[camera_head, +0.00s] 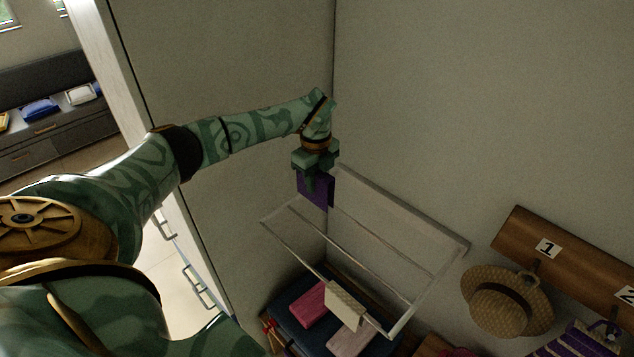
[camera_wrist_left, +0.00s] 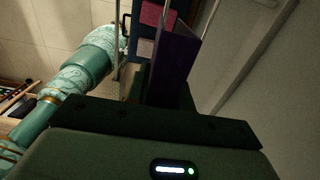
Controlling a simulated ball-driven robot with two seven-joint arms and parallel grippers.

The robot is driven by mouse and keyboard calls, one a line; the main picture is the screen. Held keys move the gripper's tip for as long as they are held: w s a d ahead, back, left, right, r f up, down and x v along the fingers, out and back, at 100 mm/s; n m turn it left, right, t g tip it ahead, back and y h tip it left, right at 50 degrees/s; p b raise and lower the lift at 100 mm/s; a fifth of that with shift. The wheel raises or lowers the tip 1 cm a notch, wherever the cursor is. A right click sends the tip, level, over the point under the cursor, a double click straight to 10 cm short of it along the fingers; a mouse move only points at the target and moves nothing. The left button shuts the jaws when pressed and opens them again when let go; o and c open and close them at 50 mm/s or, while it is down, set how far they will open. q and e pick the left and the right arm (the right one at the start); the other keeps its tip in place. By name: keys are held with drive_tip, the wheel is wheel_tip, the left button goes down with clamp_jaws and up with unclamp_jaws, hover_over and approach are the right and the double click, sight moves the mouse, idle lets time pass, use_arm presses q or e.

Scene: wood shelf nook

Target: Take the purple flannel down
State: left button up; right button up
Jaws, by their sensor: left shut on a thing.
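The purple flannel (camera_head: 316,190) hangs below my left gripper (camera_head: 312,178), at the back left end of the white wire drying rack (camera_head: 384,232). My left gripper is shut on the flannel from above. In the left wrist view the flannel (camera_wrist_left: 174,66) hangs from the gripper as a dark purple sheet. I cannot tell whether it still touches the rack's rail. My right gripper is not in view.
A cream cloth (camera_head: 344,304) hangs on the rack's front rail. Below lie a pink folded cloth (camera_head: 307,303) and a dark blue surface (camera_head: 285,318). A straw hat (camera_head: 506,300) hangs from a wooden peg board (camera_head: 540,247) at right. Walls close in behind.

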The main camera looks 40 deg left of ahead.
use_arm(q)
wheel_tip(320, 180, up, 2)
drive_tip(key=shift+p, duration=0.4)
drive_tip(key=shift+r, duration=3.6)
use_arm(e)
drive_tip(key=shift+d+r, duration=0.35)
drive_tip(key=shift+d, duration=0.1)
use_arm(q)
drive_tip(key=s+a, duration=0.1)
drive_tip(key=s, duration=0.9)
drive_tip(key=shift+b, duration=0.4)
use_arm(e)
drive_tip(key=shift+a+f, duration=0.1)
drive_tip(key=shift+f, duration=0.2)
use_arm(q)
drive_tip(key=shift+a+f, duration=0.1)
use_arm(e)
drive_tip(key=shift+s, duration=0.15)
